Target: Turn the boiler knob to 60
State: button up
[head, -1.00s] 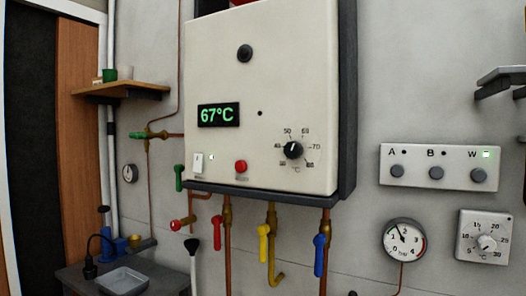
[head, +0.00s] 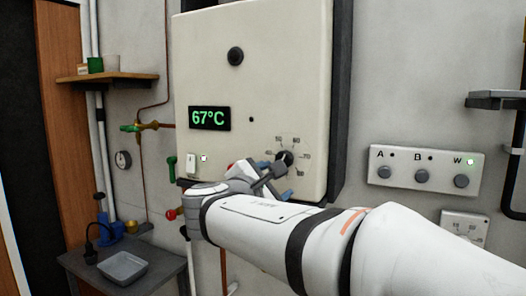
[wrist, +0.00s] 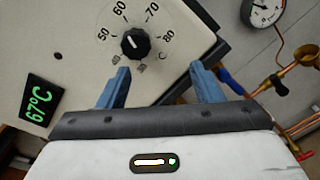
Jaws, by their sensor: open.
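The black boiler knob (head: 284,158) sits on the cream boiler front (head: 215,75), inside a printed dial. The wrist view shows the knob (wrist: 136,43) with marks 50, 60, 70 and 80 around it. My gripper (head: 277,180) is at the dial's lower edge. In the wrist view my gripper (wrist: 159,70) is open, its blue fingers apart and empty, with the knob beyond the tips and left of their middle.
A red button (head: 232,167) is partly hidden by my arm. A switch panel (head: 425,170) and a room thermostat (head: 465,224) are on the wall at right. A round gauge (wrist: 265,11), pipes and a blue valve handle (wrist: 231,79) lie right of the fingers.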

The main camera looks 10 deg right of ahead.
aim_at(285, 159)
jog(key=w+d+r+t+p, duration=0.1)
jog(key=w+d+r+p, duration=0.1)
jog(key=w, duration=0.5)
jog(key=shift+d+r+n+p, duration=0.3)
jog(key=shift+d+n, duration=0.1)
jog(key=shift+d, duration=0.25)
jog(key=shift+s, duration=0.1)
jog(key=shift+c, duration=0.6)
jog(key=c, duration=0.9)
jog(key=shift+f+b, duration=0.15)
jog(key=shift+b, duration=0.25)
jog(key=shift+b, duration=0.7)
jog(key=o, duration=1)
